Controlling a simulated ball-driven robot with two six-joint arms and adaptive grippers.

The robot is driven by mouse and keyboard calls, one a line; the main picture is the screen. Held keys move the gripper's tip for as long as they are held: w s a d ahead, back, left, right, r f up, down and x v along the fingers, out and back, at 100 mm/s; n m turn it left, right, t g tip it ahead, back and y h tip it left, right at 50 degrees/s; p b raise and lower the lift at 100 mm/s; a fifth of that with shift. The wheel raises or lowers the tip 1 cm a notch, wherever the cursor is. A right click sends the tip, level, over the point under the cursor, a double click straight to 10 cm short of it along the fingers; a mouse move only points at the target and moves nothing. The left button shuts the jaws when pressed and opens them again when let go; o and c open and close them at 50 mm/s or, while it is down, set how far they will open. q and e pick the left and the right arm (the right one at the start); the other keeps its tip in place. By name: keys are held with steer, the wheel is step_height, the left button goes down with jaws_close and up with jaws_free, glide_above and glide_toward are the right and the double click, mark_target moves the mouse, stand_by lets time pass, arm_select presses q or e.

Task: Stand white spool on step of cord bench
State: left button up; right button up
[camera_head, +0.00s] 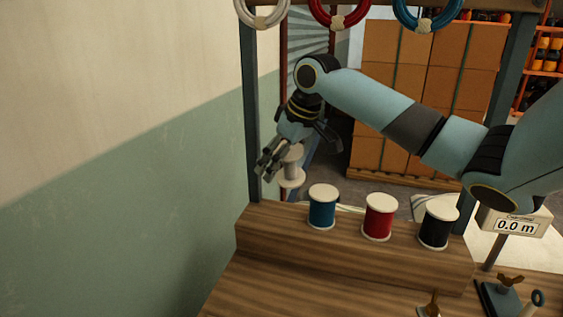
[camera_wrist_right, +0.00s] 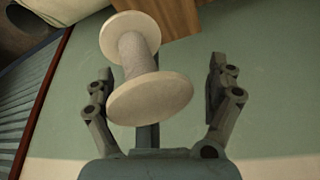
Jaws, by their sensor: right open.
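The white spool (camera_head: 291,181) shows behind the left end of the cord bench's raised step (camera_head: 335,246) in the head view; what supports it is hidden. My right gripper (camera_head: 297,157) is around its upper part, pointing down. In the right wrist view, the spool (camera_wrist_right: 135,60) lies between the spread fingers of my right gripper (camera_wrist_right: 160,78), with a gap on the right finger's side. The gripper is open. The blue spool (camera_head: 322,209), red spool (camera_head: 379,219) and black spool (camera_head: 438,229) stand upright on the step. My left gripper is out of view.
A dark post (camera_head: 250,120) rises at the step's left end. White (camera_head: 262,20), red (camera_head: 340,20) and blue (camera_head: 425,20) cord coils hang above. The step's left end is bare. A sign (camera_head: 515,224) reading 0.0 m and a small clamp-like device (camera_head: 503,297) are at right.

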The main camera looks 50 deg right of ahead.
steer(key=shift+o, duration=1.1)
steer(key=shift+r, duration=0.1)
steer(key=v, duration=0.6)
steer(key=shift+s+r, duration=0.2)
steer(key=shift+r, duration=0.15)
steer(key=shift+s+r, duration=0.2)
steer(key=shift+r, duration=0.25)
